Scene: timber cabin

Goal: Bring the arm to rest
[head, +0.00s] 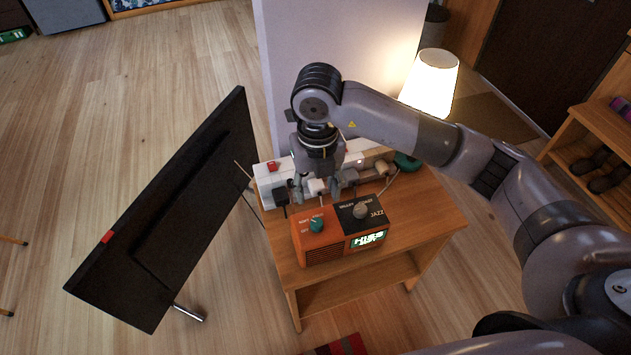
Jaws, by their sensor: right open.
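My right arm comes in from the right and reaches over the small wooden table (440,222). My right gripper (318,200) points down above the table, close behind the orange radio (318,247). It is open, and I see nothing held between its fingers. The radio has a black panel, a green knob, a grey knob and a lit display. A white power strip (268,180) with several plugs lies behind it, partly hidden by the gripper. I cannot tell whether the fingers touch the strip or a plug. My left gripper is not in view.
A large black flat panel (170,215) stands tilted left of the table. A pale pillar (330,35) rises behind it. A lit lamp (430,82) is behind my forearm. A wooden shelf (590,125) with shoes is at the right. The floor at far left is mostly clear.

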